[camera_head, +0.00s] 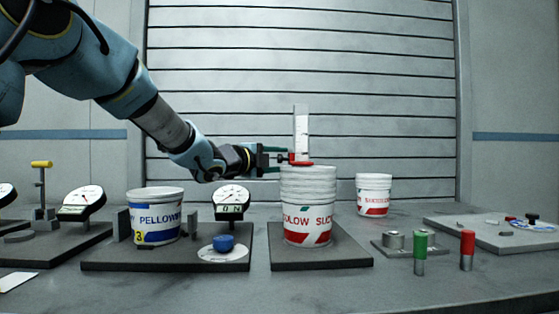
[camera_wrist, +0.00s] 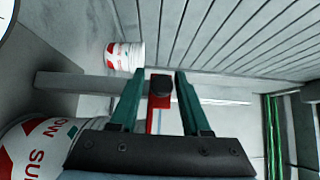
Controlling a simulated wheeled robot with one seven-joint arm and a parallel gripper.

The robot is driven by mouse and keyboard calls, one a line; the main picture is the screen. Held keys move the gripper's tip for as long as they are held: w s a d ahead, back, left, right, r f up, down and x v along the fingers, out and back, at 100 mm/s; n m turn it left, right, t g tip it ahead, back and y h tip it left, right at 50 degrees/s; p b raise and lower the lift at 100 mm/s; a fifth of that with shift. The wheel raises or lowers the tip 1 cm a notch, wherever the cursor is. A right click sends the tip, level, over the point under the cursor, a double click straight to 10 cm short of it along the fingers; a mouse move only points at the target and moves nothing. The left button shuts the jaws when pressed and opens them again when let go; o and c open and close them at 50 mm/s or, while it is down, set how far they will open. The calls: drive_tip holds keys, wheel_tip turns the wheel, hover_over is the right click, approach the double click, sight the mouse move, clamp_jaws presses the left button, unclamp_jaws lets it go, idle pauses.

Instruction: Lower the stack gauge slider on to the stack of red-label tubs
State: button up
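The stack of red-label tubs (camera_head: 307,208) stands upright on a dark base (camera_head: 330,258) in the head view. The pale upright gauge scale (camera_head: 301,125) rises behind its top. The red slider (camera_head: 300,162) is at the scale's lower visible part, level with the top tub's rim; I cannot tell whether it touches. My gripper (camera_head: 278,158) reaches in from the left. In the wrist view, its two teal fingers (camera_wrist: 160,80) stand apart on either side of the slider's dark knob (camera_wrist: 160,86), with narrow gaps showing. The red slider part (camera_wrist: 154,120) shows below the knob.
A single red-label tub (camera_head: 373,195) stands behind right. A blue-label tub (camera_head: 156,217), a dial gauge (camera_head: 231,198) and a blue knob (camera_head: 223,242) are left. Green (camera_head: 420,245) and red (camera_head: 467,248) handled pieces stand right. A slatted shutter (camera_head: 390,90) closes the back.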

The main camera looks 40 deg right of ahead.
drive_tip(key=shift+o, duration=0.9)
drive_tip(key=s+a+b, duration=0.1)
drive_tip(key=a, duration=0.9)
drive_tip(key=shift+a, duration=0.4)
